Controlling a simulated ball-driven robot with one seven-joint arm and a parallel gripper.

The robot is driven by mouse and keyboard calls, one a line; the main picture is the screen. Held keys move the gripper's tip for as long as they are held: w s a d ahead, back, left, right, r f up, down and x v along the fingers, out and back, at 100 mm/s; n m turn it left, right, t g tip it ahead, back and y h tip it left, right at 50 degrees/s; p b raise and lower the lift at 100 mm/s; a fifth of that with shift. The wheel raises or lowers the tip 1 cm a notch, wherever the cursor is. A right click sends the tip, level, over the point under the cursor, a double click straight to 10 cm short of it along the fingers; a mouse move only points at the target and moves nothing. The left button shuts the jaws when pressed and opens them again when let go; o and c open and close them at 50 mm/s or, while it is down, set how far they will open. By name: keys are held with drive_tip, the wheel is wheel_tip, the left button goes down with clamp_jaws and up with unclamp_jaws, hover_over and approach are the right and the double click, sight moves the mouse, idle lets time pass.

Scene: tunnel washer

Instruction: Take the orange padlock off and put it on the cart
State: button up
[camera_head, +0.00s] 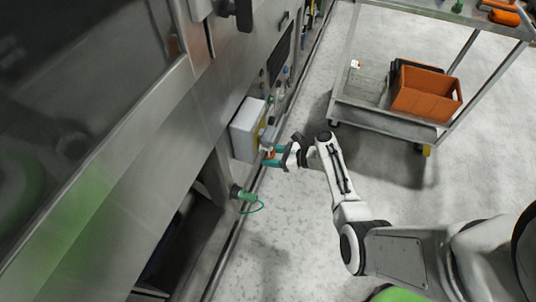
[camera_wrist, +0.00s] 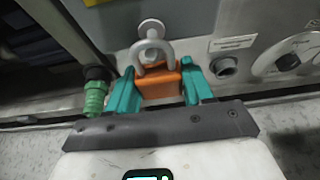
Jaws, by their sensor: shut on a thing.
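The orange padlock (camera_wrist: 160,84) sits between the two teal fingers of my gripper (camera_wrist: 158,92) in the wrist view. Its grey shackle stands up from the body and overlaps a round metal knob or eye on the machine panel; I cannot tell whether it still passes through it. In the head view my gripper (camera_head: 270,158) is shut on the padlock beside the grey-white box on the machine's side. The cart (camera_head: 385,119) stands on the floor at the upper right in the head view, with an upper and a lower shelf.
An orange crate (camera_head: 425,95) is on the cart's lower shelf. Orange and green items lie on its upper shelf. A green connector (camera_head: 246,196) with a cord sticks out below my gripper, also close left in the wrist view (camera_wrist: 95,97). Open floor lies between machine and cart.

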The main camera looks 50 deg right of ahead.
drive_tip(key=s+d, duration=0.2)
drive_tip(key=s, duration=0.5)
drive_tip(key=s+d+p, duration=0.1)
drive_tip(key=s+d, duration=0.2)
drive_tip(key=s, duration=0.5)
drive_tip(key=shift+s+d+f, duration=0.15)
drive_tip(key=shift+s+d, duration=0.15)
drive_tip(key=shift+d, duration=0.05)
